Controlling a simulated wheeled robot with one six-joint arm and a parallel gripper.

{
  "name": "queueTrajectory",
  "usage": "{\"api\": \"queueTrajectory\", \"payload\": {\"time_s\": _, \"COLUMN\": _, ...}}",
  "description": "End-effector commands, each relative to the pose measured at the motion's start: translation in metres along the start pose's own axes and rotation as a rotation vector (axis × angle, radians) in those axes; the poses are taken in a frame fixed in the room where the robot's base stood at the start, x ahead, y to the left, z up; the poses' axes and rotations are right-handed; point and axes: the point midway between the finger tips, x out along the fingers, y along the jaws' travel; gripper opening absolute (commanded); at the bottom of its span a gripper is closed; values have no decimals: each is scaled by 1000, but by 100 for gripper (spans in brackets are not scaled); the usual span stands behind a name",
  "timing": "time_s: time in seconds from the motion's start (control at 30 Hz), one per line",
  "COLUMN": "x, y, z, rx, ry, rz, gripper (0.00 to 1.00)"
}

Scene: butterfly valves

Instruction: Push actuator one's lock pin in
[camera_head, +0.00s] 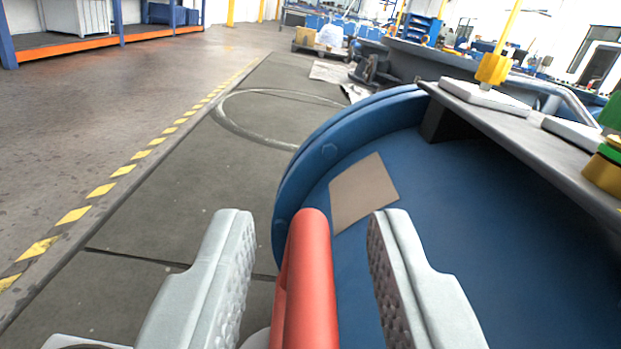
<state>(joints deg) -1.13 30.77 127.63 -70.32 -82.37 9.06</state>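My gripper (312,218) is open, its two grey padded fingers at the bottom centre. A red rounded bar (308,270) stands between the fingers, with a visible gap on each side, so neither finger appears to touch it. The bar's lower end runs out of the picture. A large blue round body (480,230) with a raised rim lies behind and to the right of the bar. It carries a blank tan plate (362,193). I cannot tell which part is actuator one, and no part is clearly recognisable as its lock pin.
A grey shelf-like plate (530,150) juts over the blue body at right, bearing a yellow fitting (492,69) with an upright rod. A green and yellow part (606,165) sits at the right edge. The floor at left (90,130) is open, with a yellow dashed line.

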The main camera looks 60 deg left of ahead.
Motion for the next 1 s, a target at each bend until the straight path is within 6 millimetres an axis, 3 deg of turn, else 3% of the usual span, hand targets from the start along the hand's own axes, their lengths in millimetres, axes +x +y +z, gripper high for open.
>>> {"api": "queueTrajectory", "payload": {"time_s": 0.43, "x": 10, "y": 0, "z": 0, "rx": 0, "ry": 0, "rz": 1, "gripper": 33}}
{"api": "queueTrajectory", "payload": {"time_s": 0.6, "x": 10, "y": 0, "z": 0, "rx": 0, "ry": 0, "rz": 1, "gripper": 2}}
{"api": "queueTrajectory", "payload": {"time_s": 0.87, "x": 10, "y": 0, "z": 1, "rx": -1, "ry": 0, "rz": 1, "gripper": 0}}
{"api": "queueTrajectory", "payload": {"time_s": 1.0, "x": 10, "y": -1, "z": 11, "rx": 0, "ry": 0, "rz": 1, "gripper": 0}}
